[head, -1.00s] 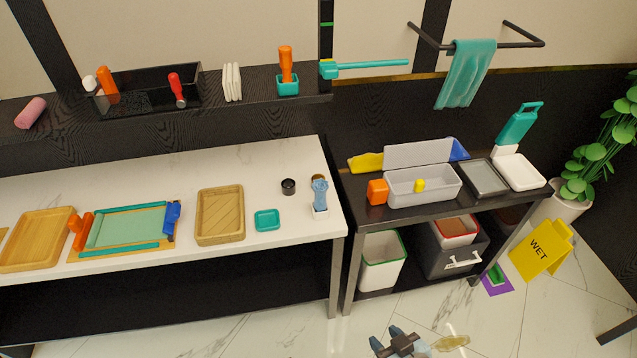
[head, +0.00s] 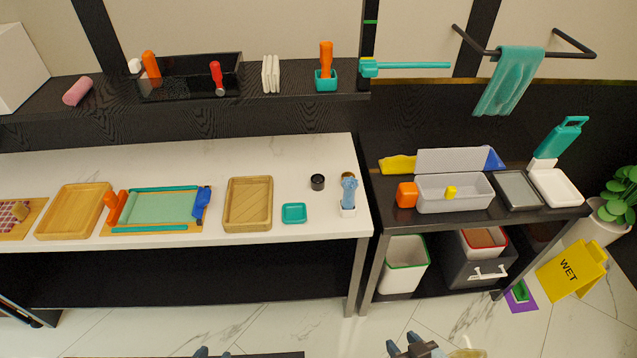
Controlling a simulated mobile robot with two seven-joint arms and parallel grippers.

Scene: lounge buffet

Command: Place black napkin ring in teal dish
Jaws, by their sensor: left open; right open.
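The black napkin ring (head: 317,182) stands on the white counter, near its right end. The teal dish (head: 294,213) is a small square dish on the same counter, in front of the ring and a little to its left. The dish looks empty, and the ring is apart from it. My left gripper (head: 212,353) shows only its tips at the bottom edge, open and far below the counter. My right gripper (head: 412,346) is at the bottom edge right of centre, open and empty, also well away from the counter.
A wooden tray (head: 248,204) lies left of the dish. A blue-handled brush in a white holder (head: 348,197) stands right of the ring. A dark shelf (head: 200,104) runs behind the counter. A dark cart (head: 470,218) with a grey bin stands to the right.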

